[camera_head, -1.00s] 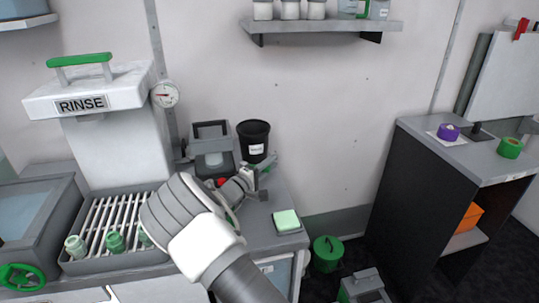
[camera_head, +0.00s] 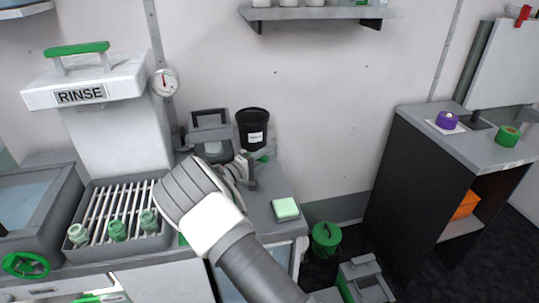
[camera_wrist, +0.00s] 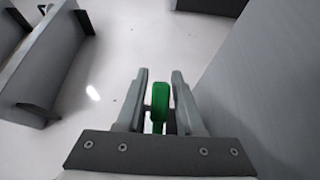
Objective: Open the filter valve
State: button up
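A green lever-like piece (camera_wrist: 160,104) stands upright between the two fingers of my gripper (camera_wrist: 159,76) in the wrist view. The fingers are apart, with narrow gaps on each side of it; firm contact is not visible. I take this piece for the filter valve's handle, but its body is hidden. In the head view my gripper (camera_head: 262,165) is at the back right of the counter, in front of the black cup (camera_head: 253,130). A bit of green shows by the fingertips there. My wrist hides much of that spot.
A grey framed device (camera_head: 211,130) stands left of the cup. A round gauge (camera_head: 164,82) is on the wall beside the RINSE box (camera_head: 82,95). A pale green sponge (camera_head: 286,208) lies near the counter's right edge.

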aim_at(259, 160)
jog(key=shift+o, duration=0.7)
jog(key=shift+p+v, duration=0.35)
jog(key=shift+v, duration=3.4)
